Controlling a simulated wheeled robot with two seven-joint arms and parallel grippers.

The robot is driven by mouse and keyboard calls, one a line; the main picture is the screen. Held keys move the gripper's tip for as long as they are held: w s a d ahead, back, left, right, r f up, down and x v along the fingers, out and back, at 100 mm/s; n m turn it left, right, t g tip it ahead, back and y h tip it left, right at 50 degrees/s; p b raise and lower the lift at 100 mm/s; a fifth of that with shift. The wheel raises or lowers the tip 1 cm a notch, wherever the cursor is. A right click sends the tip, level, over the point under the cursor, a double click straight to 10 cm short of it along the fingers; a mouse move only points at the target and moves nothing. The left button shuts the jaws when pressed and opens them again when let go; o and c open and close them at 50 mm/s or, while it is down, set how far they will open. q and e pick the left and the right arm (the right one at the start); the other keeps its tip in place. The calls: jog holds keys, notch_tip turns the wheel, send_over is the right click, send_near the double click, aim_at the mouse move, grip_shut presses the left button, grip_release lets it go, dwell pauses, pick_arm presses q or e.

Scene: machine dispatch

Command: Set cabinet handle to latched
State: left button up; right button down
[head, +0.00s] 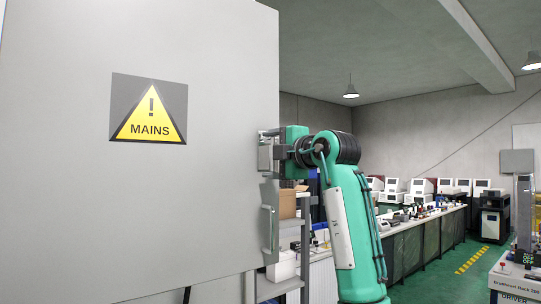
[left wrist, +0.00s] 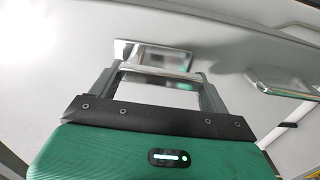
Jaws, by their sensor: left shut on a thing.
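The grey cabinet door (head: 60,180) fills the left of the head view and carries a yellow MAINS warning sign (head: 149,112). My left gripper (head: 270,153) is at the door's right edge, shut on the chrome cabinet handle. In the left wrist view the handle (left wrist: 152,54) shows as a bright metal plate and bar between the two fingers of my left gripper (left wrist: 160,78). The gripper hides most of the handle in the head view, so its latch state cannot be told. My right gripper is not in view.
A second, D-shaped pull handle (head: 268,229) is on the door below my left gripper; it also shows in the left wrist view (left wrist: 283,84). Behind are a shelf rack with a cardboard box (head: 287,204) and a long bench with machines (head: 395,190).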

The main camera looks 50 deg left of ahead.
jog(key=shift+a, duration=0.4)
pick_arm(q)
jog(key=o, duration=1.4)
jog(key=shift+c, duration=0.2)
jog(key=shift+d+f, duration=0.1)
jog(key=shift+d, duration=0.2)
jog(key=s+d+b, duration=0.1)
jog(key=d+b, duration=0.3)
jog(key=d, duration=0.9)
jog(key=shift+b, duration=0.35)
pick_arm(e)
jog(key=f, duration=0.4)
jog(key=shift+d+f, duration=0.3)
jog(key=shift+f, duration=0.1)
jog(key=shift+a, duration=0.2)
